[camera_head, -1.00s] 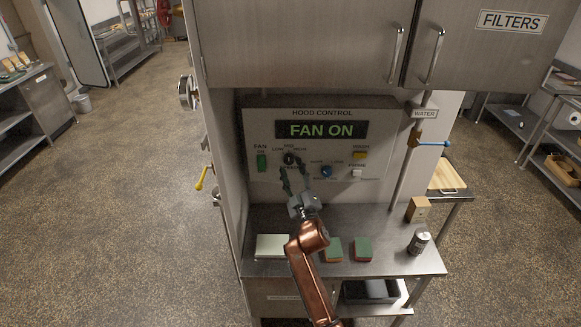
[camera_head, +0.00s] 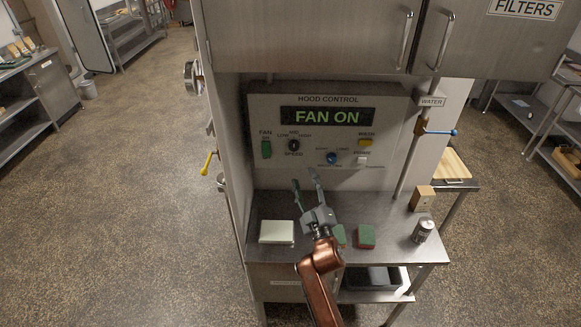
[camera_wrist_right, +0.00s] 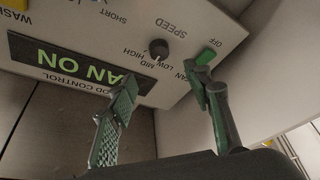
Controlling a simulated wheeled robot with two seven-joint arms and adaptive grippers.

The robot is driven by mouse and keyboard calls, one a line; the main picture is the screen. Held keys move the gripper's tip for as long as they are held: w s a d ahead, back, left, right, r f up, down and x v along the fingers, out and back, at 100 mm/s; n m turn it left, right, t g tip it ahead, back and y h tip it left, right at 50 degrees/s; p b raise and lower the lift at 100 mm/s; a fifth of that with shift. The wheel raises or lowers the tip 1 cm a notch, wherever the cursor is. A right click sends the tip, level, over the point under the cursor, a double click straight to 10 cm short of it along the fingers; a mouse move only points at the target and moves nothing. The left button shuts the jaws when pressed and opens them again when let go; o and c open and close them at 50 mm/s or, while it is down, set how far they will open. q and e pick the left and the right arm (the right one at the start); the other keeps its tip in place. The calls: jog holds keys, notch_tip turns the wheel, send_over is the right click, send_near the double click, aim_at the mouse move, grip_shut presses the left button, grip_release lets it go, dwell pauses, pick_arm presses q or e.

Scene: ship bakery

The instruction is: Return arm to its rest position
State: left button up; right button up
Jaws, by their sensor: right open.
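My right gripper (camera_head: 307,188) is open and empty in the head view, in front of the lower part of the hood control panel (camera_head: 265,175) and above the steel counter (camera_head: 405,243). Its two fingers point up towards the panel and stand apart from the speed knob (camera_head: 293,145). The right wrist view shows the open fingers (camera_wrist_right: 165,95) with the panel upside down behind them and the knob (camera_wrist_right: 158,49) beyond. The display (camera_head: 327,117) reads FAN ON. The green fan switch (camera_head: 266,149) is left of the knob. My left gripper does not show.
Cabinets (camera_head: 310,40) hang above. Yellow (camera_head: 208,163) and blue (camera_head: 440,132) valve handles stick out at the sides.

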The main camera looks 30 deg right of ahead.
jog(key=s+d+f+m+g, duration=0.1)
jog(key=s+f+m+g, duration=0.25)
jog(key=s+f, duration=0.5)
jog(key=s+d+f+m+g, duration=0.15)
jog(key=s+f+g, duration=0.35)
jog(key=f, duration=0.7)
jog(key=s+a+f+g+y, duration=0.1)
jog(key=s+a+f+g, duration=0.25)
jog(key=s, duration=0.35)
jog(key=s+a+f+m+g+y, duration=0.1)
jog(key=s+a+f+g+y, duration=0.1)
jog(key=s+f, duration=0.4)
jog(key=s+a+f+g+y, duration=0.1)
jog(key=s+a+f+g, duration=0.2)
jog(key=s, duration=0.5)
notch_tip(320, 180, down, 31)
jog(key=s+a+g+y+b, duration=0.1)
jog(key=s+b, duration=0.1)
jog(key=s+f+n+g+b, duration=0.1)
jog(key=s+f+b, duration=0.1)
jog(key=s+f, duration=1.7)
jog(key=shift+s+f, duration=0.3)
jog(key=shift+f, duration=0.6)
